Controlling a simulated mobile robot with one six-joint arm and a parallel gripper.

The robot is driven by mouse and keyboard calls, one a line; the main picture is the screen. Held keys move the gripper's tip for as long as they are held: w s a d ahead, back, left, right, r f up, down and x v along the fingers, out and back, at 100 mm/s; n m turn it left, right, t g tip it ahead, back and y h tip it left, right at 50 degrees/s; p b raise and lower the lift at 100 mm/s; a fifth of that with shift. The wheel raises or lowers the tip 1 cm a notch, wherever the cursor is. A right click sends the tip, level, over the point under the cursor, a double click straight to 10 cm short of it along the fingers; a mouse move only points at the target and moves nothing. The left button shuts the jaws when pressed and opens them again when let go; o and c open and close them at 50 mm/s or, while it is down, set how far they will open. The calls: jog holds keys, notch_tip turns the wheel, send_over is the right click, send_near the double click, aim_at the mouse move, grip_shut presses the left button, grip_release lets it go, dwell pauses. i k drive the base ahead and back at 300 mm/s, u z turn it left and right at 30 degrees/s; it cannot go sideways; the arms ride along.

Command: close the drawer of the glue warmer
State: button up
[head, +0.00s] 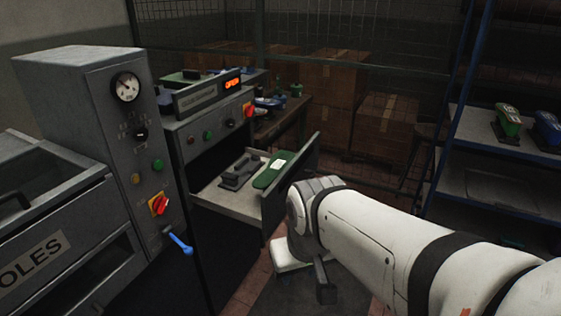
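A grey machine (178,137) with knobs stands in the middle; its label plate (197,97) is too blurred to read as the glue warmer's. An orange lit display (232,84) seems to read "OPEN". A drawer (227,202) below stands pulled out toward the right, with its dark front panel (300,172) upright. A dark grey fixture and a green flat piece (274,170) with a white label lie in it. My gripper (325,291) hangs below my wrist, to the right of the drawer front and lower in the picture. Only a dark finger part shows; its opening is hidden.
A grey cabinet with a gauge (126,87) and a blue-handled lever (180,243) stands left, beside a box marked "OLES" (31,266). Cardboard boxes (338,85) are stacked behind. A blue-framed shelf (470,137) stands right. Some floor shows beneath my arm.

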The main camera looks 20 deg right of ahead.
aim_at(231, 194)
jog(key=z, duration=0.35)
jog(key=i, duration=1)
jog(key=z, duration=0.85)
jog(key=k, duration=0.75)
jog(key=u, duration=0.3)
jog(key=i, duration=1)
jog(key=u, duration=0.05)
